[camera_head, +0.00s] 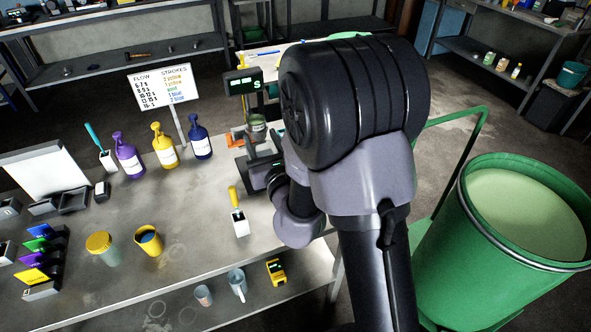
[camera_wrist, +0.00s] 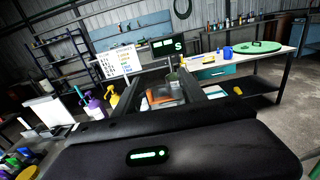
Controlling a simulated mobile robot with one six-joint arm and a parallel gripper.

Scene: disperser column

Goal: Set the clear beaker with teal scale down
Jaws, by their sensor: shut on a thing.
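The clear beaker (camera_head: 257,124) shows beyond my wrist in the head view, with dull green in its lower part. It looks upright near the far edge of the bench. In the wrist view the beaker (camera_wrist: 173,82) is small, between the ends of the two dark fingers. My gripper (camera_wrist: 168,88) is shut on it. In the head view my gripper (camera_head: 256,143) is partly hidden by my arm. Its teal scale is too small to make out. I cannot tell whether the beaker's base touches anything.
An orange piece (camera_head: 236,141) lies close by the gripper. A display (camera_head: 243,82) and a chart sign (camera_head: 162,87) stand behind. Purple (camera_head: 127,155), yellow (camera_head: 164,146) and blue (camera_head: 199,137) bottles stand left. The bench's middle has free room.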

